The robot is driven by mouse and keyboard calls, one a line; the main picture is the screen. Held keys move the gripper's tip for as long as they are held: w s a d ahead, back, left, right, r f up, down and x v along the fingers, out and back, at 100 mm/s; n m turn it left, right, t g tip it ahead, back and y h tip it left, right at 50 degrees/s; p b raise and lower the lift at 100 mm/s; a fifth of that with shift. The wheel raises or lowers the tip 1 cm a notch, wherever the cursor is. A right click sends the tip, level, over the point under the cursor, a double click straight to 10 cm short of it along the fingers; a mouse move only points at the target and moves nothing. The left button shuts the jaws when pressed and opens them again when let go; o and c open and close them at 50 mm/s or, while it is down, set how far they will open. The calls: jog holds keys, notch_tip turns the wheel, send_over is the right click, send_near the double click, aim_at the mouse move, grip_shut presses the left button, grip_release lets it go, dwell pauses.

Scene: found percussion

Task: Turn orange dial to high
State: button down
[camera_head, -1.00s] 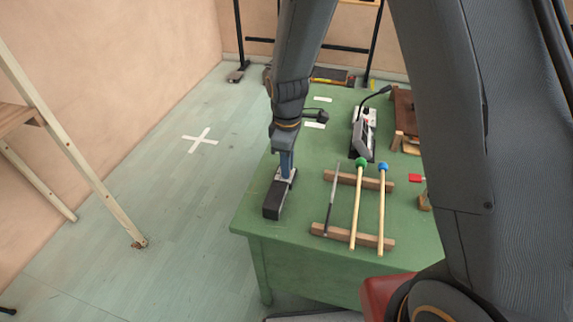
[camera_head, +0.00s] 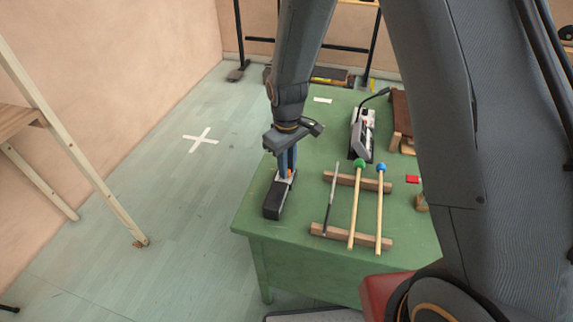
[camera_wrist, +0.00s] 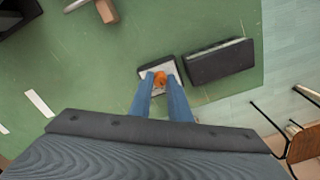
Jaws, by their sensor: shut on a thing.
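The orange dial (camera_wrist: 160,78) sits on a small box with a pale top (camera_wrist: 144,70) on the green table. In the head view only a bit of the orange dial (camera_head: 290,173) shows between my fingertips. My gripper (camera_wrist: 160,84) points down at the box, and its two blue fingers are shut on the dial from both sides. It also shows in the head view (camera_head: 287,172). The fingers and wrist hide part of the dial, and no dial marking can be read.
A black block (camera_wrist: 220,61) lies beside the dial's box. To the right in the head view, a green-headed mallet (camera_head: 356,205), a blue-headed mallet (camera_head: 381,205) and a thin rod (camera_head: 330,205) rest on wooden bars. A desk microphone unit (camera_head: 362,138) stands behind them.

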jog(key=m+p, duration=0.1)
jog(key=m, duration=0.5)
jog(key=shift+w+r+m, duration=0.1)
jog(key=shift+m, duration=0.2)
jog(key=m+p, duration=0.1)
jog(key=m, duration=0.4)
jog(key=shift+m, duration=0.4)
jog(key=c, duration=1.6)
grip_release()
jog(key=shift+c, duration=0.2)
jog(key=shift+r+b, duration=0.75)
jog(key=shift+r, duration=3.1)
